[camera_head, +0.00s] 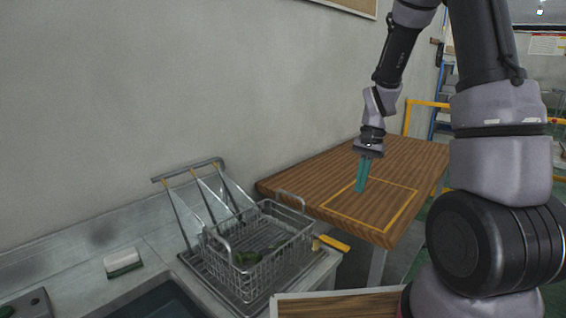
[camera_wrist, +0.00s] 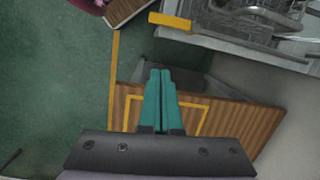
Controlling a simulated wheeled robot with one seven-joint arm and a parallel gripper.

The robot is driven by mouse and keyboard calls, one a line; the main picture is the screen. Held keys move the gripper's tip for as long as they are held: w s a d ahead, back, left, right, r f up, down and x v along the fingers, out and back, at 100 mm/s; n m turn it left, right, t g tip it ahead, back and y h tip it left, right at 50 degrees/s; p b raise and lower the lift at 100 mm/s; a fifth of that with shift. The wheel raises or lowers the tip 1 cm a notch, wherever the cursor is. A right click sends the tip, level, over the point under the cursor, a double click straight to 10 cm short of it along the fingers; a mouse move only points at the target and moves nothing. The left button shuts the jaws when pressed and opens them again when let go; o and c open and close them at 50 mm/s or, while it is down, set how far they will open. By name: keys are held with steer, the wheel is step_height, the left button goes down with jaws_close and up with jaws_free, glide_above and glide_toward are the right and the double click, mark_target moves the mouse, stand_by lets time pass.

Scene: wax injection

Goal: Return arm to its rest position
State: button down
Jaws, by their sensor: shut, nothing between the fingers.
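My gripper (camera_head: 362,176) has teal fingers and points down above the wooden table, over the yellow square outline (camera_head: 345,208) on its top. The fingers are together with nothing between them. In the wrist view my gripper (camera_wrist: 159,75) also shows closed and empty, with the wooden table (camera_wrist: 240,118) below it. In the head view my arm comes from the right and reaches out over the table (camera_head: 300,172). I cannot tell exactly how high the fingertips are above the tabletop.
A wire basket (camera_head: 262,255) with dark green items stands on a metal counter left of the table. A white and dark block (camera_head: 122,262) and a sink basin (camera_head: 160,302) are also there. A yellow handle (camera_head: 334,243) sticks out near the table. A wooden-topped surface (camera_head: 335,305) is in front.

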steer(key=s+r+n+t, duration=0.1)
steer(key=s+r+t, duration=0.3)
steer(key=s+r, duration=0.4)
steer(key=s+a+r+n+t, duration=0.1)
steer(key=s+r+t, duration=0.3)
steer(key=r, duration=1.3)
steer(key=s+n, duration=0.1)
steer(key=s, duration=0.3)
steer(key=shift+r, duration=0.4)
